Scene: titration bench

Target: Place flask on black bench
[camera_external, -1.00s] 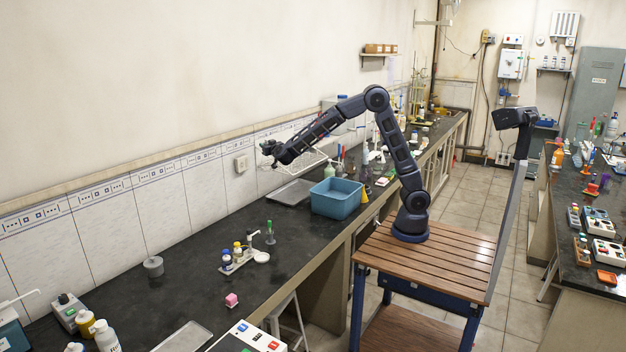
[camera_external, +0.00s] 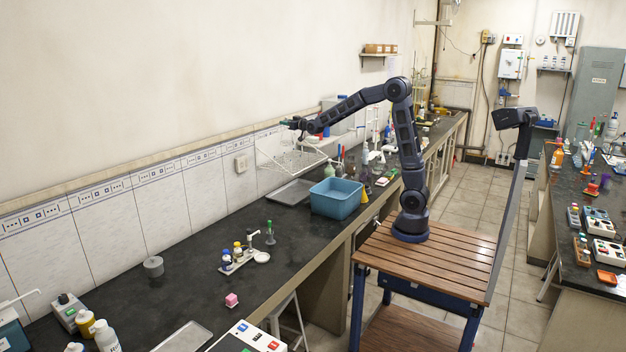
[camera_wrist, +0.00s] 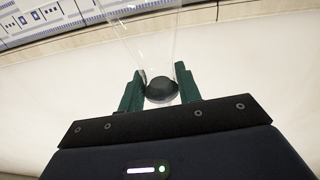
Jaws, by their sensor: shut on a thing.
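In the wrist view, my gripper (camera_wrist: 161,88) has its green fingers closed on the flask (camera_wrist: 150,45), a clear see-through glass vessel. A dark round part shows between the fingers, and the glass widens toward the top of the picture. In the external view, my gripper (camera_external: 290,123) is raised near the tiled wall, above the bench and left of a wire rack's upper end. The flask is too small and clear to make out there. The black bench (camera_external: 195,235) runs along the wall, below and well apart from my gripper.
The white wire rack (camera_external: 290,160) is on the wall below my gripper. A grey tray (camera_external: 292,191) and a blue basin (camera_external: 336,199) stand on the bench. A bottle holder (camera_external: 238,261), a grey cylinder (camera_external: 153,267) and a pink cube (camera_external: 231,300) stand nearer. Bare bench lies between.

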